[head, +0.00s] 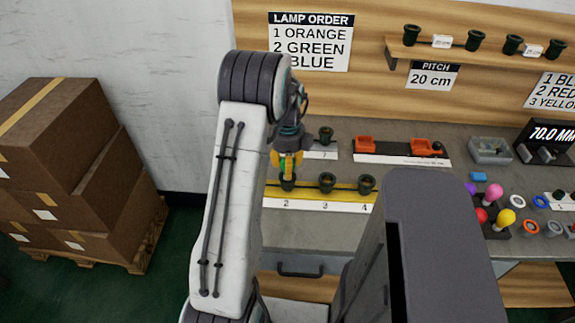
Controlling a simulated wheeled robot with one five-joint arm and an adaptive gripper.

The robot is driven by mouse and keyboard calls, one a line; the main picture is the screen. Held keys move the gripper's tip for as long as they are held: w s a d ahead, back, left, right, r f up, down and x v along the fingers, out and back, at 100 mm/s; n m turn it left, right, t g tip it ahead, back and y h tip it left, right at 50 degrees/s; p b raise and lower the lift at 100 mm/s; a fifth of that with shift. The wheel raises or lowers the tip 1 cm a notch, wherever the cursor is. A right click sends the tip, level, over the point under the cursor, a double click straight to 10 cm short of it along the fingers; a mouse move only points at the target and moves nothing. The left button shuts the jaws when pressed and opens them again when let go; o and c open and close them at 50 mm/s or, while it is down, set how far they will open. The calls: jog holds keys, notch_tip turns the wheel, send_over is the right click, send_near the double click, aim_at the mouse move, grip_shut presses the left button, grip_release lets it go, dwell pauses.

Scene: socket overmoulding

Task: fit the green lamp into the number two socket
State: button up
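My gripper (287,162) hangs at the end of my arm, pointing down just above the number two socket (288,183). Its fingertips look yellow-orange. A small patch of green shows among them, which may be the green lamp, but it is too small and covered to be sure. I cannot tell whether the fingers are shut or whether anything sits in the socket. The socket is a dark green cup on a yellow strip (346,192), above the printed 2. The number three socket (327,182) and number four socket (366,184) stand to its right.
Another dark socket (326,135) stands behind. Orange holders (425,147) sit on a white-edged board. Coloured lamps, including a yellow one (505,218), and rings lie at right. A shelf (460,55) bears more sockets. The sign (310,42) reads 1 orange, 2 green, 3 blue.

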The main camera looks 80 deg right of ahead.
jog(key=o, duration=1.1)
notch_tip(320, 180, up, 12)
dwell(0.8)
